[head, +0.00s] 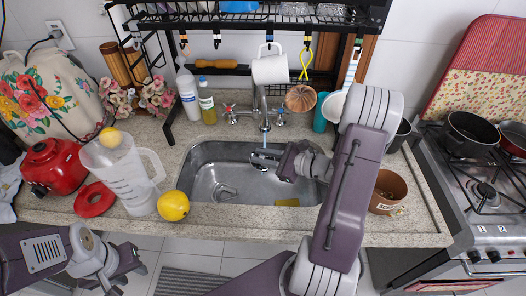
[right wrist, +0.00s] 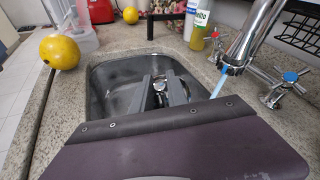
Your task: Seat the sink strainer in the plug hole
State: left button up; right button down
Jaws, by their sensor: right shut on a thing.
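The steel sink (head: 205,160) is set in the speckled counter. The round plug hole (head: 225,191) shows on the sink floor, left of centre. My right gripper (head: 283,170) is over the right half of the sink, right of and above the plug hole. In the right wrist view its fingers (right wrist: 161,92) are shut on a small shiny metal piece, which I take to be the sink strainer (right wrist: 160,86). The strainer is mostly hidden by the fingers and cannot be made out in the head view. My left gripper (head: 125,262) is low at the left, in front of the counter; its jaws are unclear.
A yellow sponge (head: 287,202) lies in the sink. The tap (head: 264,115) stands behind it. A yellow fruit (head: 173,206) and a clear jug (head: 125,175) are left of the sink. A brown pot (head: 388,190) stands right. A rack (head: 240,20) hangs above with a mug (head: 270,68).

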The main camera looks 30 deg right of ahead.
aim_at(226, 195)
jog(key=k, duration=1)
